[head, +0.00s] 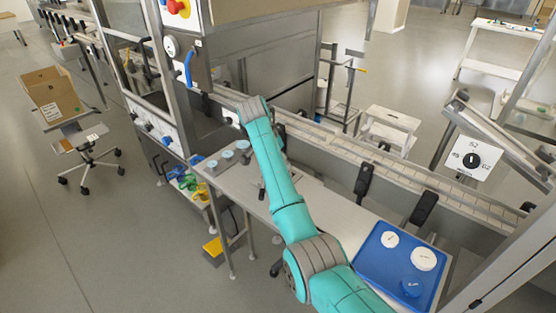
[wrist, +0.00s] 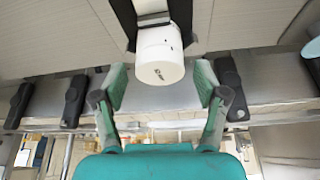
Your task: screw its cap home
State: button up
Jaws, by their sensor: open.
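A white cylindrical container (wrist: 160,54) shows in the wrist view, with small dark print near its rounded end. It sits between the dark arms of a bracket. I cannot tell its cap from its body or see whether a seam is closed. My gripper (wrist: 160,82) is open, with one teal finger on each side of the container's near end. Gaps show between fingers and container, so it is not gripped. In the head view my teal arm reaches to the conveyor, and its end hides most of that spot.
A blue tray (head: 370,268) at the bench's right end holds white round lids (head: 423,258) and a blue one (head: 410,288). Several light-blue-topped pots (head: 228,154) stand at the bench's left end. The conveyor (head: 345,151) with dark brackets (head: 423,208) runs behind the bench.

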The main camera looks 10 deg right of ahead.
jog(key=shift+n, duration=0.8)
jog(key=shift+t, duration=0.3)
jog(key=n, duration=0.2)
jog(key=n+t+y, duration=0.1)
jog(key=n, duration=0.1)
jog(key=shift+s+d+n+y, duration=0.2)
jog(key=shift+n+y, duration=0.4)
jog(key=shift+n, duration=0.3)
jog(key=n, duration=0.1)
jog(key=n+y, duration=0.1)
jog(key=shift+d+n+t, duration=0.2)
jog(key=shift+n+t, duration=0.2)
jog(key=shift+n+y, duration=0.5)
jog(key=shift+n, duration=0.9)
